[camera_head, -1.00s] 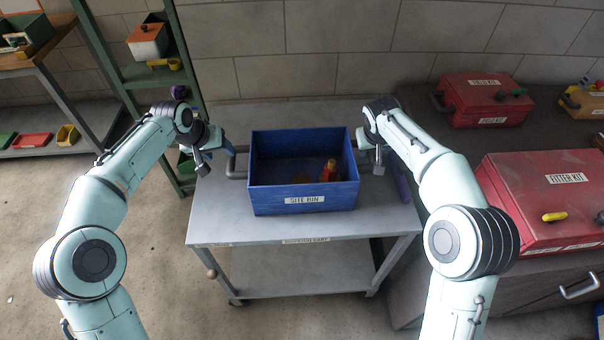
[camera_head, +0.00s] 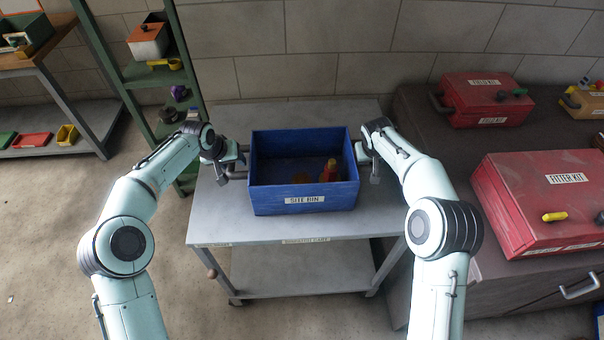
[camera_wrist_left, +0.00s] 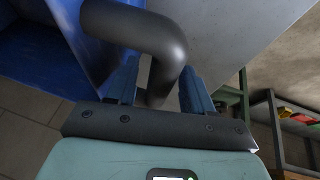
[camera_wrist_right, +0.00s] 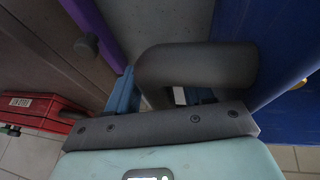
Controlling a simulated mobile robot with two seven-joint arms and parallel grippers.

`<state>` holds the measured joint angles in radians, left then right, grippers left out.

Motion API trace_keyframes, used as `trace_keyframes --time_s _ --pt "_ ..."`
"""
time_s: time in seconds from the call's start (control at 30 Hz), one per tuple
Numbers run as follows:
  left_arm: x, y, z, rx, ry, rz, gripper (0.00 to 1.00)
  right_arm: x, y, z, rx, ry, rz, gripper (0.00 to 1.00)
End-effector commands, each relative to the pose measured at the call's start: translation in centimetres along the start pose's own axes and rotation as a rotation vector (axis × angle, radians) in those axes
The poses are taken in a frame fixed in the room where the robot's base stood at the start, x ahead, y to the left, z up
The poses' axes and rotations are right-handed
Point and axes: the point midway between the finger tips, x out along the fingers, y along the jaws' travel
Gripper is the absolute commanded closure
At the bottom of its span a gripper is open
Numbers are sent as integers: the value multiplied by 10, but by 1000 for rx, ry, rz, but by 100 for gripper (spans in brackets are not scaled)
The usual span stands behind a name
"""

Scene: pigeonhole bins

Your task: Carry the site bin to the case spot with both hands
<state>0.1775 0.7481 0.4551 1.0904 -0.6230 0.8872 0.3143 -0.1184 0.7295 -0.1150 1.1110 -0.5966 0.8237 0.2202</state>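The blue site bin (camera_head: 304,205) stands upright on a grey cart (camera_head: 215,225), with a grey handle on each side. Inside are a red and yellow item (camera_head: 329,171) and a low orange-brown item (camera_head: 301,178). My left gripper (camera_head: 238,160) is at the left handle; in the left wrist view its two fingers stand apart on either side of the bent dark handle (camera_wrist_left: 140,30). My right gripper (camera_head: 364,162) is at the right handle; in the right wrist view its spread fingers straddle the handle (camera_wrist_right: 200,65). I cannot make out a marked case spot.
A dark bench at right holds a red fitter kit case (camera_head: 545,200) and another red case (camera_head: 485,100). A green shelf rack (camera_head: 135,75) stands behind left. A purple thing (camera_wrist_right: 92,25) lies close by the right gripper.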

Motion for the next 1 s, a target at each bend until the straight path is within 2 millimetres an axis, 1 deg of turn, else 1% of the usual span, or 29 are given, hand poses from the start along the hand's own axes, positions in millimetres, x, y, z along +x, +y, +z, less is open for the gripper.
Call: trace_keyframes --time_s 0.03,0.07,0.1,0.13,0.5,0.67,0.87,1.0 --pt "0 0 0 0 0 0 67 0 0 0 0 0 0 67" --pt "0 0 0 0 0 0 77 0 0 0 0 0 0 77" --pt "0 0 0 0 0 0 90 0 0 0 0 0 0 90" --pt "0 0 0 0 0 0 100 0 0 0 0 0 0 100" --pt "-2 1 -2 0 4 1 100 -2 0 -2 1 4 0 100" --pt "-9 2 -8 1 9 2 100 -9 2 -8 1 8 1 100" --pt "-30 8 -26 4 25 3 100 -30 8 -27 4 25 2 100" --pt "-50 13 -46 7 43 5 100 -50 13 -46 8 43 4 100"
